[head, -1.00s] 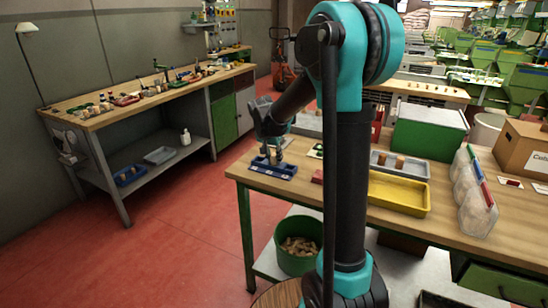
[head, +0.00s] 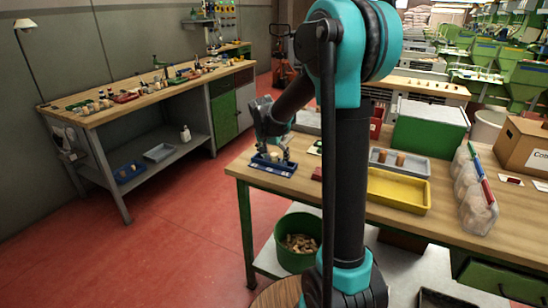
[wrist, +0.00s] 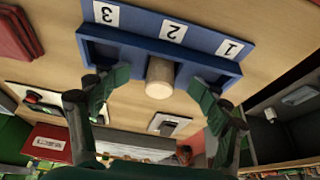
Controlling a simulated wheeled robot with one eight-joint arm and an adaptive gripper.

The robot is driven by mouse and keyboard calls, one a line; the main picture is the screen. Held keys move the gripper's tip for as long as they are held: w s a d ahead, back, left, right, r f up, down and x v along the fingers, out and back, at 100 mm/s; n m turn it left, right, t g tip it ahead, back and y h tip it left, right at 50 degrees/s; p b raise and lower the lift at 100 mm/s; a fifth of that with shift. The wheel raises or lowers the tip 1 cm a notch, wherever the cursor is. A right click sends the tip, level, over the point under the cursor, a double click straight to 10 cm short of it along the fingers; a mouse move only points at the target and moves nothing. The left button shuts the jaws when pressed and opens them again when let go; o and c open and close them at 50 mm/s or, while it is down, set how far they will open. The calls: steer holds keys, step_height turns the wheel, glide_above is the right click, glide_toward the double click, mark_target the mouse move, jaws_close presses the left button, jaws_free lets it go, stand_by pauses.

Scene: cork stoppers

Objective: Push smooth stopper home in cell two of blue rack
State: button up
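The blue rack (head: 284,171) stands on the near left corner of the wooden table. In the wrist view the rack (wrist: 120,40) appears upside down, with white labels 3, 2 and 1. A pale cork stopper (wrist: 160,78) stands in the middle cell by label 2 and sticks out well above the rack; it also shows in the head view (head: 274,158). My gripper (head: 273,157) is open over the rack. In the wrist view its fingers (wrist: 160,84) are spread on either side of the stopper, apart from it. How deep the stopper sits is hidden.
A grey tray with corks (head: 385,168) and a yellow tray (head: 428,200) lie to the right. A dark red item (head: 317,174) lies near the rack. A green bin of corks (head: 297,252) is below the table. The left workbench (head: 100,115) stands apart.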

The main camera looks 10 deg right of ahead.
steer(key=v, duration=1.2)
steer(key=shift+s+f, duration=0.1)
steer(key=s+d+f+n+y, duration=0.1)
steer(key=s+d+f+n, duration=0.2)
steer(key=s+f, duration=0.6)
steer(key=s+d+f+n+y, duration=0.1)
steer(key=s+d+f+n, duration=0.2)
steer(key=s+f, duration=0.6)
steer(key=s, duration=0.8)
steer(key=shift+s+d+f+n+t, duration=0.25)
steer(key=shift+f+n+t, duration=0.05)
steer(key=shift+f, duration=0.05)
